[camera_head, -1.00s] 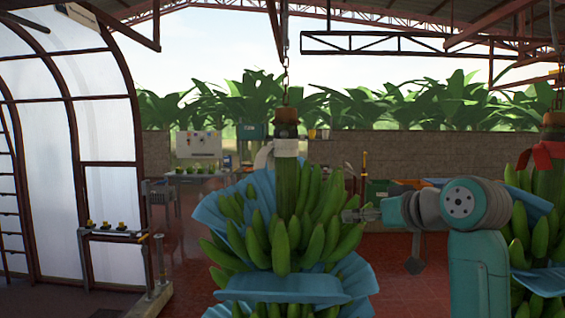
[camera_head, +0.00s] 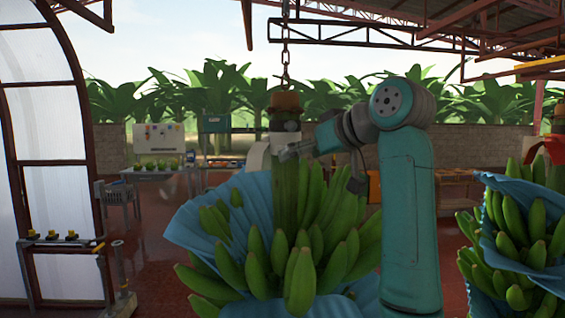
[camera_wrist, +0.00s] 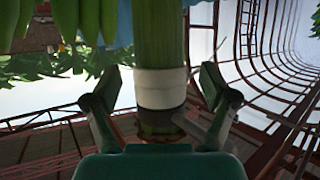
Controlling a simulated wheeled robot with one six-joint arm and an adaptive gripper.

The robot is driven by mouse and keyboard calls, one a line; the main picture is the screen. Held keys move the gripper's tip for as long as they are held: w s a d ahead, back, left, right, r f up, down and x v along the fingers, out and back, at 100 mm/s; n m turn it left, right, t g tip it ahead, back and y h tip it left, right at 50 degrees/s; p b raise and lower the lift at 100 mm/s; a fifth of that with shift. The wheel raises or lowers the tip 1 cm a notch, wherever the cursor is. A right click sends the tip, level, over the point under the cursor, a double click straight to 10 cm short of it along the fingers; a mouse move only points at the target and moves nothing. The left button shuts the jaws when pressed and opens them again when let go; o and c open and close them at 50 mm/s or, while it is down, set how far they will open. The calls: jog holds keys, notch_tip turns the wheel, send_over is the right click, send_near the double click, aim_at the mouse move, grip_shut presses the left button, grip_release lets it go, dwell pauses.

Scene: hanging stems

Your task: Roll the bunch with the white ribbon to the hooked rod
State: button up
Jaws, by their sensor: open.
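The bunch with the white ribbon (camera_head: 258,156) hangs from a chain (camera_head: 285,55) in the middle of the head view, its green bananas (camera_head: 290,245) fanned out among blue sheets. In the wrist view, the white ribbon (camera_wrist: 161,88) wraps the thick green stem (camera_wrist: 160,38), and the bananas show at the top. My gripper (camera_head: 288,150) is at the stem's upper part, at ribbon height. In the wrist view its two fingers stand apart, one on each side of the stem, with gaps visible. I cannot make out a hooked rod.
A second bunch with a red ribbon (camera_head: 545,148) hangs at the right, with blue sheets. A rack (camera_head: 62,243) with yellow-topped items and a pale curved wall stand at the left. A table (camera_head: 162,172) and a low block wall are behind. Roof trusses run overhead.

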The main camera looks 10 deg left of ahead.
jog(key=x, duration=0.6)
jog(key=shift+w+a+f, duration=0.1)
jog(key=shift+w, duration=0.05)
grip_shut()
jog(key=shift+a, duration=0.1)
